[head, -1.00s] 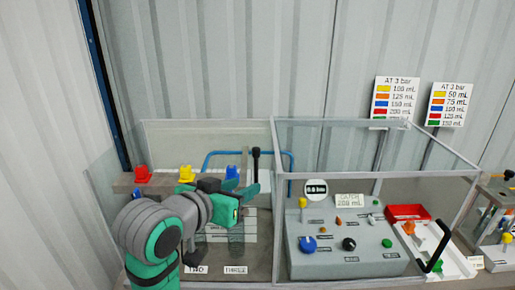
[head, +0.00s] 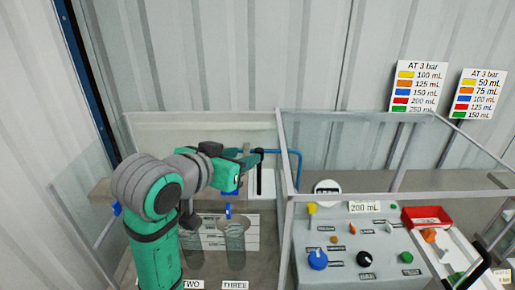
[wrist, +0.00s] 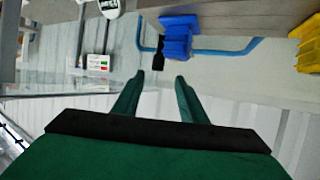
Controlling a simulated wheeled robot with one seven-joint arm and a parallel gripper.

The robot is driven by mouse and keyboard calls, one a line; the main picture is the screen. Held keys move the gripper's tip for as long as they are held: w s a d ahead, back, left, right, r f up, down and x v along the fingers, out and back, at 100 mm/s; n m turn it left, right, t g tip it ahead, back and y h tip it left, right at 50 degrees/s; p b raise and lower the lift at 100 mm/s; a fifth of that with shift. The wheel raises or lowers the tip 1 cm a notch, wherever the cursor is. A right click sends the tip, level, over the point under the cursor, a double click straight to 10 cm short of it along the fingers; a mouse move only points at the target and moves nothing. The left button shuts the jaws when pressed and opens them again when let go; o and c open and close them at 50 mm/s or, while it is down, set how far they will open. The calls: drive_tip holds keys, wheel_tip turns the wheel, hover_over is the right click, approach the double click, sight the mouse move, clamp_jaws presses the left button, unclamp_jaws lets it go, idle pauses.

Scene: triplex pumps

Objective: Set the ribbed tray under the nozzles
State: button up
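My gripper (head: 248,160) is in the glass-walled bay on the left in the head view. Its two fingers (wrist: 159,78) are apart and nothing is between them in the wrist view. A black-topped lever (head: 258,160) stands close to the fingertips; a black piece shows just beyond them in the wrist view (wrist: 158,58). A blue nozzle (wrist: 177,38) is ahead of the fingers, under a grey beam; a yellow nozzle (wrist: 307,42) is at the right edge. A white striped panel (head: 210,228) stands behind clear cylinders (head: 235,240); I cannot tell whether it is the ribbed tray.
A grey control box (head: 345,245) with knobs stands in the right bay. A red tray (head: 420,213) and a white tray with coloured parts (head: 450,245) lie beside it. Glass walls divide the bays.

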sight(259, 149)
drive_tip(key=x, duration=0.9)
drive_tip(key=shift+d+f, duration=0.2)
drive_tip(key=shift+d, duration=0.1)
drive_tip(key=shift+c, duration=0.4)
clamp_jaws()
